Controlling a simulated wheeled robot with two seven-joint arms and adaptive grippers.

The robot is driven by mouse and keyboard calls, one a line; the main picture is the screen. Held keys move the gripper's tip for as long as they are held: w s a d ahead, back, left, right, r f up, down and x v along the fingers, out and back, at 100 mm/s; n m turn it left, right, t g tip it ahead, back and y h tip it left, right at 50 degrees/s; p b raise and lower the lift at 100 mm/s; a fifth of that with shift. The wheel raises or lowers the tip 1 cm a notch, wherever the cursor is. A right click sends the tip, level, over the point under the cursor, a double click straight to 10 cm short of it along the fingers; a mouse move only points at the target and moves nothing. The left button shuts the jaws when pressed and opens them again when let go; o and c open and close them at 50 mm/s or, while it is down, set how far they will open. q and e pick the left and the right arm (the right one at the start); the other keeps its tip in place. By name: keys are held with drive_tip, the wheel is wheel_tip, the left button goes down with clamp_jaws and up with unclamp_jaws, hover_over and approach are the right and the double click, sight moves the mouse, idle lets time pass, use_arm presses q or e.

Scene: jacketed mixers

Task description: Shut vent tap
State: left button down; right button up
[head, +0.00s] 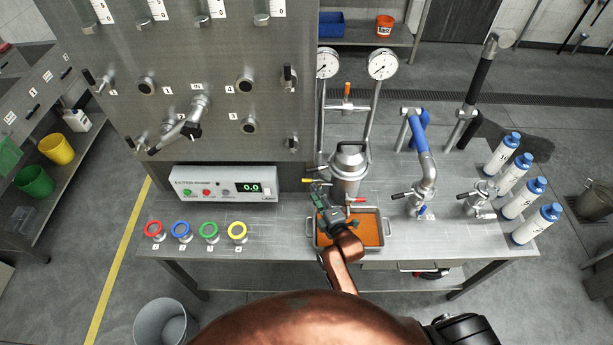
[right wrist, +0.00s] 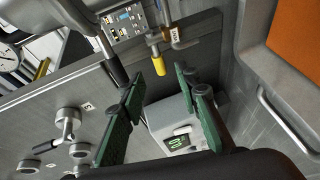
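A steel vessel (head: 349,165) stands at the middle of the bench. A small tap with a yellow handle (head: 308,181) is at its left side, and a red handle (head: 360,200) shows low at its right. In the right wrist view the yellow handle (right wrist: 159,66) lies just beyond the fingertips and appears untouched. My right gripper (head: 322,190) is low in front of the vessel, over the tray's left side. In the right wrist view its green fingers (right wrist: 160,80) are apart and empty. My left gripper is not in view.
A tray with an orange bottom (head: 382,215) lies under the vessel. A controller box (head: 224,185) stands to the left, with several coloured rings before it. An orange-handled valve (head: 347,90) and two gauges rise behind. Pipe valves (head: 420,190) and several white bottles stand right.

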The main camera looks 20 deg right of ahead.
sight(312, 180)
drive_tip(key=x, duration=0.6)
drive_tip(key=shift+w, duration=0.4)
drive_tip(key=shift+c, duration=0.7)
clamp_jaws()
